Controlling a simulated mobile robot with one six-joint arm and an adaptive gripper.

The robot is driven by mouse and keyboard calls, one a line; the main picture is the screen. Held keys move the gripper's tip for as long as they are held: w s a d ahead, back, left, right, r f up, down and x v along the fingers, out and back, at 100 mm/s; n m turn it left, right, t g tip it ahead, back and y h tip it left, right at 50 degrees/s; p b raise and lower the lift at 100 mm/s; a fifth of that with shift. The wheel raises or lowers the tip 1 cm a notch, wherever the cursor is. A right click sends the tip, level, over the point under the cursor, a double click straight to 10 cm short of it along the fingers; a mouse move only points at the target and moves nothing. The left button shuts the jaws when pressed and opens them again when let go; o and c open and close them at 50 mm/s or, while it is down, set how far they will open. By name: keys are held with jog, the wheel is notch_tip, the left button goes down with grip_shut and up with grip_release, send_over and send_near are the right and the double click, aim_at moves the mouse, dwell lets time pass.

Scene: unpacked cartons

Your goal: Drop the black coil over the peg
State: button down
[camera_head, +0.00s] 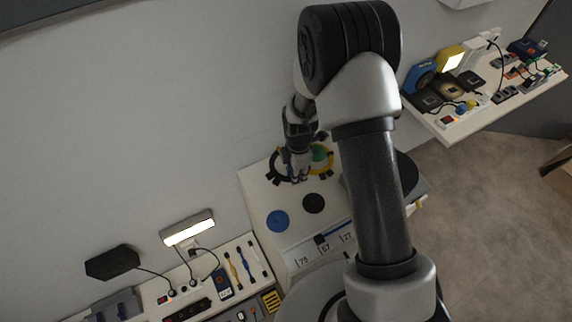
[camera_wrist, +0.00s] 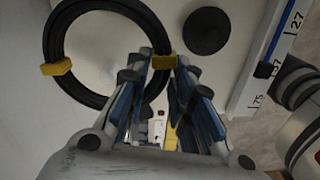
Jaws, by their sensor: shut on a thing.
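The black coil (camera_wrist: 60,45) is a ring with yellow ties in the wrist view. My gripper (camera_wrist: 162,75) is shut on its right side, close to a yellow tie. The coil seems raised, but its height is hard to judge. A black round base with a dark middle, seemingly the peg from above (camera_wrist: 207,28), is right of the coil and outside its ring. In the head view the black base (camera_head: 314,203) lies below my gripper (camera_head: 297,176). A dark arc of the coil (camera_head: 275,167) shows left of the gripper; my arm hides part of the area.
A blue disc (camera_head: 278,221) lies left of the black base on the white board (camera_head: 257,190). A yellow ring and green disc (camera_head: 320,154) show behind my gripper. A numbered strip (camera_head: 322,247) runs along the front. Shelves with electronics stand at lower left and upper right.

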jog(key=w+a+n, duration=0.3)
jog(key=n, duration=0.5)
jog(key=b, duration=0.3)
send_over(286, 186)
jog(key=shift+f, duration=2)
jog(key=shift+f, duration=0.1)
jog(key=shift+f+b, duration=1.75)
jog(key=shift+f, duration=0.8)
jog(key=c, duration=1.3)
grip_release()
jog(key=shift+s, duration=0.1)
jog(key=shift+r, duration=0.1)
notch_tip(286, 186, up, 12)
jog(key=shift+f, duration=0.1)
